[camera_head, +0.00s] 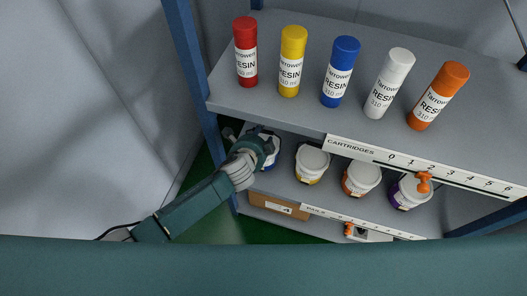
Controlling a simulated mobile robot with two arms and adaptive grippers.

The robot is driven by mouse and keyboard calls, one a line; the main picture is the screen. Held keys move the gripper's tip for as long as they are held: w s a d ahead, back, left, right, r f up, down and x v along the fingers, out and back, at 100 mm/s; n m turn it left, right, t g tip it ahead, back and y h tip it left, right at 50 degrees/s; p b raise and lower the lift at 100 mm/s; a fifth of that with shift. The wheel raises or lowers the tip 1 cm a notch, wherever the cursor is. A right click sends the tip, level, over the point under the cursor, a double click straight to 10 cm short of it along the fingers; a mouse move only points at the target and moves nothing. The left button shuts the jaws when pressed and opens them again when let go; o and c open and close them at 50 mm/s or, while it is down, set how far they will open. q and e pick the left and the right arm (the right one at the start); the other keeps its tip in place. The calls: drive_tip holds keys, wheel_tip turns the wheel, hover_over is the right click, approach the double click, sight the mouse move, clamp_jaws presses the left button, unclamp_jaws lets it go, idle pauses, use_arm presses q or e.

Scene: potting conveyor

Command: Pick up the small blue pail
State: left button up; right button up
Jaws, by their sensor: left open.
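The small blue pail (272,158) stands at the left end of the lower shelf, white with a blue part showing. My left arm comes in from the lower left, and my left gripper (261,140) is open in front of the pail, hiding most of it. I cannot tell whether the fingers touch the pail or how far they are around it. My right gripper is out of view.
Pails with yellow (311,165), orange (361,179) and purple (408,192) labels stand to the right on the same shelf. Several resin cartridges stand on the upper shelf (300,112) above. A blue post (188,70) rises at the left. A cardboard box (279,207) sits below.

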use_arm(q)
drive_tip(key=shift+w+f, duration=0.1)
clamp_jaws()
drive_tip(key=shift+w+d+r, duration=0.1)
drive_tip(key=shift+w+r, duration=0.05)
drive_tip(key=shift+r, duration=0.05)
drive_tip(key=shift+r, duration=0.1)
